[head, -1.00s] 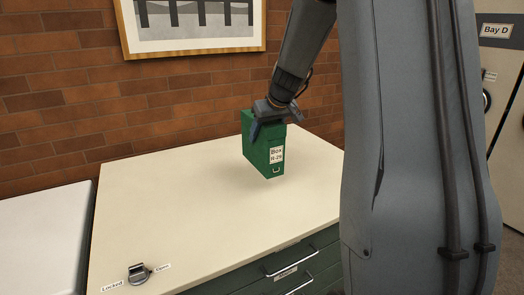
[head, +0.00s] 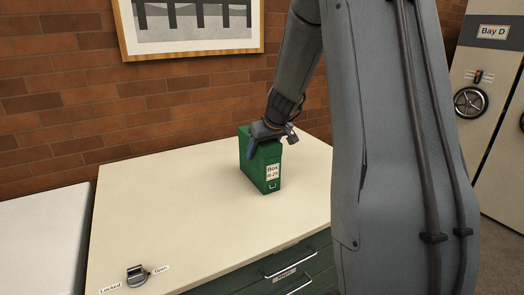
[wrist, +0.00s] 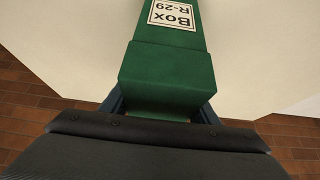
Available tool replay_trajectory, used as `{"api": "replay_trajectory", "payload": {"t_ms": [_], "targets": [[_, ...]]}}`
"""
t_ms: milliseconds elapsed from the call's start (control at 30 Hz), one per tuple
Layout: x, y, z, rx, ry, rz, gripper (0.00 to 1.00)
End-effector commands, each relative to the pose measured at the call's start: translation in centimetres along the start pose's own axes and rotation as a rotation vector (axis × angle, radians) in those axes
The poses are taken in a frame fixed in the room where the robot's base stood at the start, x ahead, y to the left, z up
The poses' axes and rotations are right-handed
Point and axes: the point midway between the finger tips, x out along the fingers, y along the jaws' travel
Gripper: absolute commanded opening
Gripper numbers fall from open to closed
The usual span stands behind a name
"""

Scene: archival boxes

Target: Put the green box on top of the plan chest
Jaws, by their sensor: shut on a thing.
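The green box (head: 264,172) stands upright on or just above the cream top of the plan chest (head: 180,210), near the middle; I cannot tell for sure whether its base touches. Its front label reads "Box R-29", which also shows upside down in the wrist view (wrist: 170,65). My gripper (head: 265,138) is shut on the top part of the box from above, with a finger on either side of it in the wrist view. The far side of the box is hidden.
A small lever (head: 137,275) with "Locked" and "Open" labels sits at the chest top's front left corner. A white surface (head: 40,240) lies to the left. A brick wall (head: 60,100) with a framed picture (head: 190,25) stands behind. Bay D shelving (head: 485,85) is at right.

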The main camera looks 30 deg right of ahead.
Motion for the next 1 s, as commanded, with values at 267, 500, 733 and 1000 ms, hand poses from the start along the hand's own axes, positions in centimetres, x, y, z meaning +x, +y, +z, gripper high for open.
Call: {"api": "replay_trajectory", "payload": {"t_ms": [267, 500, 733, 1000], "targets": [[0.0, 0.0, 0.0, 0.0, 0.0, 0.0, 0.73], [-0.2, 0.0, -0.1, 0.0, 0.0, 0.0, 0.73], [-2.6, 0.0, -0.2, -0.002, 0.004, 0.002, 0.73], [-7.5, 0.1, -0.2, -0.001, 0.004, 0.003, 0.73]]}}
